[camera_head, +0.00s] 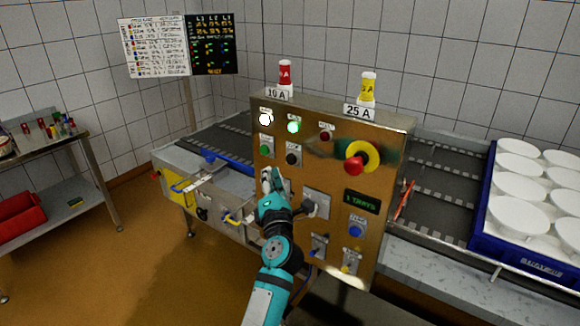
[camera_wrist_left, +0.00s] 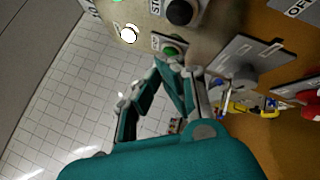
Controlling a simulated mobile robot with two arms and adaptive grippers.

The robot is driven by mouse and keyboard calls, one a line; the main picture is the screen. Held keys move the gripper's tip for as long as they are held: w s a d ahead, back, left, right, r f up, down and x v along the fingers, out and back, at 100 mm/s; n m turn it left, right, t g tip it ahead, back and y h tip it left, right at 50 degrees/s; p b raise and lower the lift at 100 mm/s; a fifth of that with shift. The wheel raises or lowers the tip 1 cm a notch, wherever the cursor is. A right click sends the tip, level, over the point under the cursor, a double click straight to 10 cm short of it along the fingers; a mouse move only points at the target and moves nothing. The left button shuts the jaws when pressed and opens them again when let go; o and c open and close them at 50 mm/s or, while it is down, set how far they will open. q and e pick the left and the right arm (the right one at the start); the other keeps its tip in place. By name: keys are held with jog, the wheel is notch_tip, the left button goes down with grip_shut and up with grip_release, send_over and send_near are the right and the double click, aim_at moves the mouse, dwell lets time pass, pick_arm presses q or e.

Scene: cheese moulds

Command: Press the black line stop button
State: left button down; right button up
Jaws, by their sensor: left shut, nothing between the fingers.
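The black button (camera_head: 293,158) is on the brass control panel (camera_head: 340,128), right of a green button (camera_head: 265,151). In the left wrist view the black button (camera_wrist_left: 182,12) shows at the top, with part of a label beside it, and the green button (camera_wrist_left: 170,50) is closer to my fingers. My left gripper (camera_head: 271,178) is in front of the panel, below both buttons. Its fingers (camera_wrist_left: 180,70) are shut and empty. In the wrist view the fingertips overlap the lower edge of the green button; I cannot tell whether they touch it. My right gripper is not in view.
A red mushroom button (camera_head: 354,166) on yellow sits to the right. Switches (camera_head: 316,204) and a blue button (camera_head: 356,230) are lower on the panel. White (camera_head: 265,119) and green (camera_head: 293,127) lamps are lit above. A conveyor (camera_head: 440,180) and a blue tray (camera_head: 483,218) of white moulds stand right.

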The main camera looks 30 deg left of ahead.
aim_at(283, 166)
pick_arm(q)
jog(key=shift+w+d+b, duration=0.15)
jog(key=shift+w+b, duration=0.2)
jog(key=shift+w, duration=1.5)
jog(key=shift+w, duration=0.1)
jog(key=shift+w, duration=0.3)
jog(key=shift+w, duration=0.5)
dwell(0.7)
jog(key=shift+r, duration=0.1)
jog(key=shift+s+p, duration=0.6)
jog(key=shift+s, duration=0.35)
